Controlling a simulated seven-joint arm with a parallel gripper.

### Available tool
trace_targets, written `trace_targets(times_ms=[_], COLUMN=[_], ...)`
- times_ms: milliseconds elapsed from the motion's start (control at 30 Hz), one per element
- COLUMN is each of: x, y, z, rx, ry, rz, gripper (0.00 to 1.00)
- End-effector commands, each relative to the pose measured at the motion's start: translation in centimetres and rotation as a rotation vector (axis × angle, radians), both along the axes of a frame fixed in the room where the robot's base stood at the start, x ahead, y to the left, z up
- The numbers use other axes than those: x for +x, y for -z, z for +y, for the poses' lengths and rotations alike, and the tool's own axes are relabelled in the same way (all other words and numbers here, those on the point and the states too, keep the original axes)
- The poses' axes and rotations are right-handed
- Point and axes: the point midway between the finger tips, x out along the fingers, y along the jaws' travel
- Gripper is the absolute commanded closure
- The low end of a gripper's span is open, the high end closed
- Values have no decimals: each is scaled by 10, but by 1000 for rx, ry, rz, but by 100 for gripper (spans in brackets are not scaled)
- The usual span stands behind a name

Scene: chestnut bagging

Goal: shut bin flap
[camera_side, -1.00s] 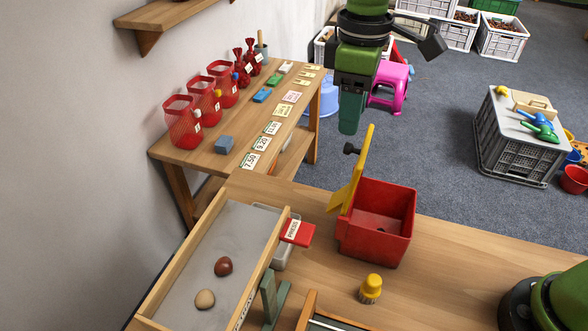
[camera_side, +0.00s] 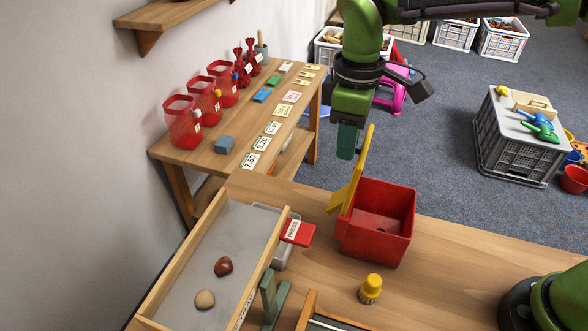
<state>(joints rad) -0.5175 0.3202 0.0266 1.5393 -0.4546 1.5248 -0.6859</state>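The red bin (camera_side: 375,245) stands on the wooden table. Its yellow flap (camera_side: 353,178) is raised, standing steeply up at the bin's left side, so the bin's inside shows. My gripper (camera_side: 346,151) points down just behind and to the left of the flap's upper end in the picture. I cannot tell whether it touches the flap. Its fingers show as one dark green block, and no gap between them can be made out. The black knob seen before on the flap's left is not visible now.
A yellow-capped shaker-like piece (camera_side: 370,288) stands in front of the bin. A wooden-sided tray (camera_side: 234,245) holding two round nuts lies to the left, with a red plate (camera_side: 297,232) at its side. A side table (camera_side: 200,155) carries red bags and price cards.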

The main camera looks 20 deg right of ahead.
Motion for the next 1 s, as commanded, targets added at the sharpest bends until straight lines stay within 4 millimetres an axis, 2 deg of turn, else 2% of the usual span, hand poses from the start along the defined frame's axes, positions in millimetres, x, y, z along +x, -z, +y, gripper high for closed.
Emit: trace_targets(times_ms=[533,900,1000], x=[-4,-28,-36], y=[-2,-1,2], z=[-4,-28,-36], rx=[26,199,192], ry=[0,5,4], rz=[-26,-201,-192], gripper=[100,100,100])
